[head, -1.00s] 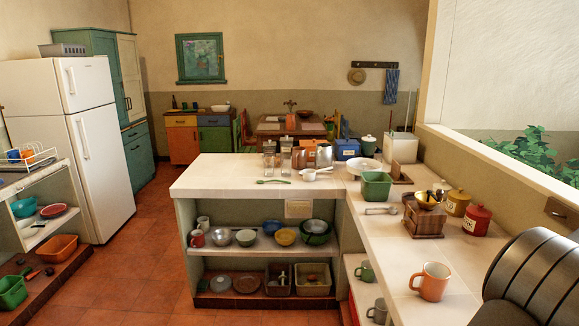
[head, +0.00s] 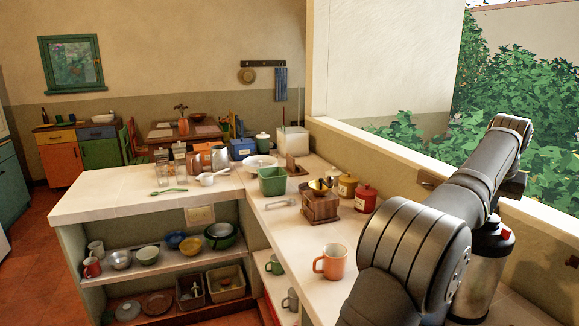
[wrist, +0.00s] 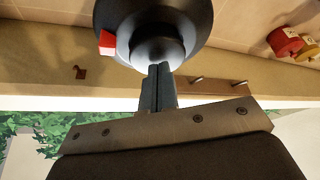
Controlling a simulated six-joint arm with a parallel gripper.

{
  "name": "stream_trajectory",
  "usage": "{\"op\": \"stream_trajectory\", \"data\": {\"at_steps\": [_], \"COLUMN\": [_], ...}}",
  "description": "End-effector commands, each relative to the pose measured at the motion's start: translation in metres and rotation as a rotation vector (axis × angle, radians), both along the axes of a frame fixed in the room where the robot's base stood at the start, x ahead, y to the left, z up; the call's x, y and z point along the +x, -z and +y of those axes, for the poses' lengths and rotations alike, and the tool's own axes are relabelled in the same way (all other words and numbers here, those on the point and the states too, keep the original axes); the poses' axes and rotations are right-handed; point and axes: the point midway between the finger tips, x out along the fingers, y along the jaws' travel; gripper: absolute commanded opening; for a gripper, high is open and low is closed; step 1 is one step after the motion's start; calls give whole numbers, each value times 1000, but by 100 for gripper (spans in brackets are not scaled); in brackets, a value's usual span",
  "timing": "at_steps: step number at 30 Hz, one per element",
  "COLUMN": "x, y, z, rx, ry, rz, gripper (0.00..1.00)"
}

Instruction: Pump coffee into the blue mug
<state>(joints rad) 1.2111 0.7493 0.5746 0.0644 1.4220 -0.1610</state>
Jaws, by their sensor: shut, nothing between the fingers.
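A steel pump pot (head: 480,275) with a black top and a red part stands on the right counter in the head view, partly behind my arm. In the wrist view its round dark top (wrist: 160,45) fills the upper middle. My gripper (wrist: 158,72) is shut and empty, its fingertips at the edge of the raised round button; I cannot tell whether they touch it. In the head view my gripper is hidden. No blue mug shows in the current frames. An orange mug (head: 331,262) stands on the counter left of my arm.
A wooden grinder (head: 320,207), a red canister (head: 365,199) and a green container (head: 272,181) stand farther along the counter (head: 290,235). The window wall (head: 400,165) bounds it on the right. Red and yellow canisters also show at the wrist view's upper right.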

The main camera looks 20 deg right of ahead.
Motion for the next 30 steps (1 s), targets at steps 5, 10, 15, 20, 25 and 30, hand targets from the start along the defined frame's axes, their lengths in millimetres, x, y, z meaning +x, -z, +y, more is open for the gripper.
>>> {"op": "stream_trajectory", "data": {"at_steps": [5,10,15,20,25,30], "x": [0,0,0,0,1,14], "y": [5,8,12,12,11,3], "z": [0,0,0,0,2,25], "rx": [2,2,3,4,4,-1], "ry": [0,0,0,0,-2,-24], "rz": [1,1,1,1,2,-1], "gripper": [0,0,0,0,0,0]}}
